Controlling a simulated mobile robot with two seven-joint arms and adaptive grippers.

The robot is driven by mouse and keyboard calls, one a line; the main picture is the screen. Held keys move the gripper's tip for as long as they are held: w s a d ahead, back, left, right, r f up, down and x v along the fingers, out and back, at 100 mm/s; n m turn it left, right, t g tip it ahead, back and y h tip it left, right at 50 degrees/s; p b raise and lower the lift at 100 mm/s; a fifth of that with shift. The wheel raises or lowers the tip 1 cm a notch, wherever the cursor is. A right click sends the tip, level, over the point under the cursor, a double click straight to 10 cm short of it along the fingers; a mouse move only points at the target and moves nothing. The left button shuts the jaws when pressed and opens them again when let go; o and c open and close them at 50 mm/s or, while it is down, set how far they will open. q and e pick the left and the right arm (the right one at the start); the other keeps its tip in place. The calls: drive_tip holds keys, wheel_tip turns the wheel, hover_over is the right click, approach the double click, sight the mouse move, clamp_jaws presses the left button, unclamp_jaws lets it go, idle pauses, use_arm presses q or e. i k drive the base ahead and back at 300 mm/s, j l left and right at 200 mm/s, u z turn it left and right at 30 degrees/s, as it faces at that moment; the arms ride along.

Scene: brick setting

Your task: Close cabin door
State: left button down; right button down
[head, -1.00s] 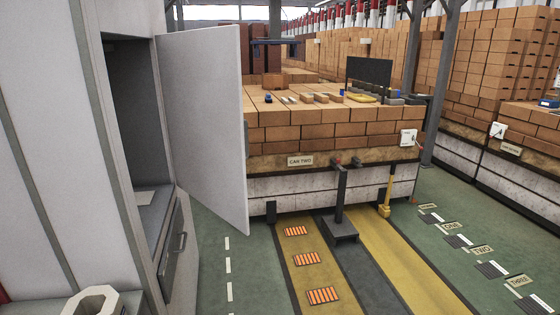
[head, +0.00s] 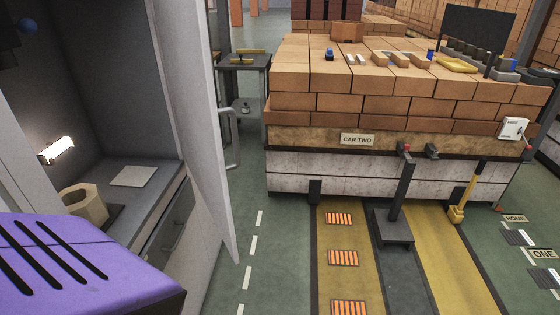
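The cabin door (head: 203,130) is a tall pale grey panel, standing open at the right side of the cabin opening. I see it at a steep angle, with its free edge toward the brick stack. A light bar handle (head: 233,140) sticks out on its far side. The cabin interior (head: 120,80) is dark grey and open to view, with a lit lamp (head: 57,150) on its wall. Neither of my grippers shows in the head view.
A grey counter (head: 150,205) inside the cabin holds a tan hollow block (head: 84,203) and a pale sheet (head: 133,176). A brick-loaded car (head: 330,185) and a small shelf stand (head: 243,75) stand beyond the door. Green floor (head: 255,285) is clear right of the cabin.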

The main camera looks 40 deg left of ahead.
sight(182, 26)
drive_tip(key=i+u, duration=0.2)
drive_tip(key=i, duration=0.6)
drive_tip(key=i+l+u, duration=0.15)
drive_tip(key=i, duration=0.7)
drive_tip(key=i+j+z, duration=0.2)
drive_tip(key=i+z, duration=0.25)
drive_tip(key=i+j+z, duration=0.45)
drive_tip(key=i, duration=0.15)
drive_tip(key=j+z, duration=0.1)
drive_tip(key=z, duration=0.4)
drive_tip(key=i+j+z, duration=0.1)
drive_tip(key=z, duration=0.35)
drive_tip(key=j+z, duration=0.15)
drive_tip(key=z, duration=0.35)
drive_tip(key=j+z, duration=0.1)
drive_tip(key=z, duration=0.4)
drive_tip(key=j+z, duration=0.1)
drive_tip(key=z, duration=0.4)
drive_tip(key=k+j+z, duration=0.1)
drive_tip(key=z, duration=0.85)
drive_tip(key=k+j, duration=0.05)
